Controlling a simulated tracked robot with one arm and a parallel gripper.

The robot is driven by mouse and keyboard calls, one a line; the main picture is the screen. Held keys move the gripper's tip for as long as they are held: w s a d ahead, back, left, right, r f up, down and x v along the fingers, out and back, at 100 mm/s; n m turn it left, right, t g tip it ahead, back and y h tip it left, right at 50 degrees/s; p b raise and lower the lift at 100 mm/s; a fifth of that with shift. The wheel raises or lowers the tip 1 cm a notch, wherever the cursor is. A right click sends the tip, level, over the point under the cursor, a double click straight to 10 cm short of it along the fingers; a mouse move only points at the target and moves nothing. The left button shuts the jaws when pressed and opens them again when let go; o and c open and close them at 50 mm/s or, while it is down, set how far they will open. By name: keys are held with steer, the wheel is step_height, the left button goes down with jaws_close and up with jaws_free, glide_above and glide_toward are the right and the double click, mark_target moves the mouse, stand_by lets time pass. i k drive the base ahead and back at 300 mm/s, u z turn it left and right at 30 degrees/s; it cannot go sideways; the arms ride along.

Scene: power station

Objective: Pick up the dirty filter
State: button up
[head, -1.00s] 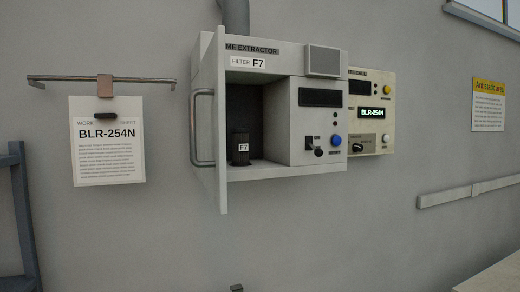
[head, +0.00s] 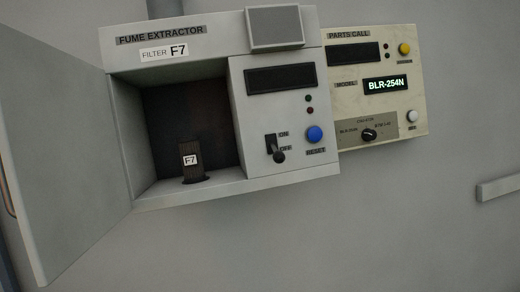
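The dirty filter (head: 189,150) is a small dark brown block with a white F7 label. It stands upright inside the open compartment of the fume extractor (head: 215,32), near the compartment's front floor. The extractor's door (head: 62,150) is swung open to the left. A plate on the extractor reads FILTER F7. My gripper is not in view, so I cannot see whether it is open or shut.
Right of the compartment are a switch (head: 275,148), a blue reset button (head: 315,134) and a dark display (head: 280,79). A parts call box (head: 350,101) showing BLR-254N adjoins the extractor on the right. A rail (head: 499,188) is at far right. The wall below is clear.

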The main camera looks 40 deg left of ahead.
mark_target(190, 147)
steer(key=u, duration=0.15)
steer(key=i, duration=1.1)
steer(key=u, duration=0.55)
